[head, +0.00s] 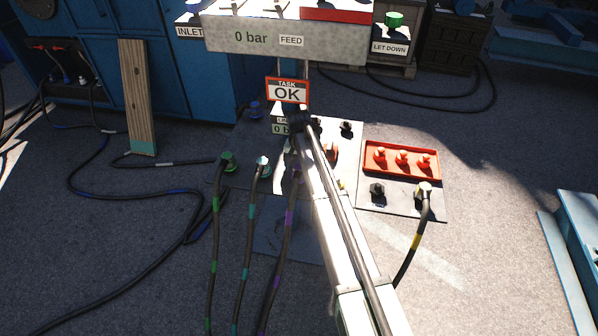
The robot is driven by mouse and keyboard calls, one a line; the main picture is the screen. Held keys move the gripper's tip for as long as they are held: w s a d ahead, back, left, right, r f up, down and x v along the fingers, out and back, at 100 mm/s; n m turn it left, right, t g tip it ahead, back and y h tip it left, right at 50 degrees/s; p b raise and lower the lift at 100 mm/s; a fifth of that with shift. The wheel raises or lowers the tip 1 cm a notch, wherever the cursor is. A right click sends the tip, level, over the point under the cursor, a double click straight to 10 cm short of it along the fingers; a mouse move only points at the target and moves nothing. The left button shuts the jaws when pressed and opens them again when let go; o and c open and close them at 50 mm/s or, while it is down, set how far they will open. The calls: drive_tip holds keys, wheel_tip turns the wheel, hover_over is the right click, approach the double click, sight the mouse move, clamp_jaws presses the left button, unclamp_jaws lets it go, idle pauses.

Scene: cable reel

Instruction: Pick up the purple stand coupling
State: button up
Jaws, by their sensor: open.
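A dark hose with purple bands (289,217) rises from the bottom of the head view to the grey panel (243,160). My gripper (290,178) is at the far end of my arm, over the middle of the panel by the top of this hose. It is open. Its fingers are mostly hidden, and I cannot tell whether they touch or surround the coupling.
Green-marked (227,160) and teal-marked (263,163) couplings stand just left of my gripper. To the right are a red tray (402,176) with red caps and a yellow-banded hose (416,237). A "TASK OK" sign (288,91) and the FEED box (340,46) stand behind.

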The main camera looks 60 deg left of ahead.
wheel_tip(320, 180, down, 2)
drive_tip(key=shift+f, duration=0.1)
drive_tip(key=c, duration=1.2)
drive_tip(key=shift+o, duration=0.2)
drive_tip(key=r, duration=0.9)
drive_tip(key=shift+w+r, duration=0.2)
drive_tip(key=shift+r, duration=0.05)
drive_tip(key=w+d, duration=0.9)
drive_tip(key=d, duration=0.1)
drive_tip(key=shift+w, duration=0.25)
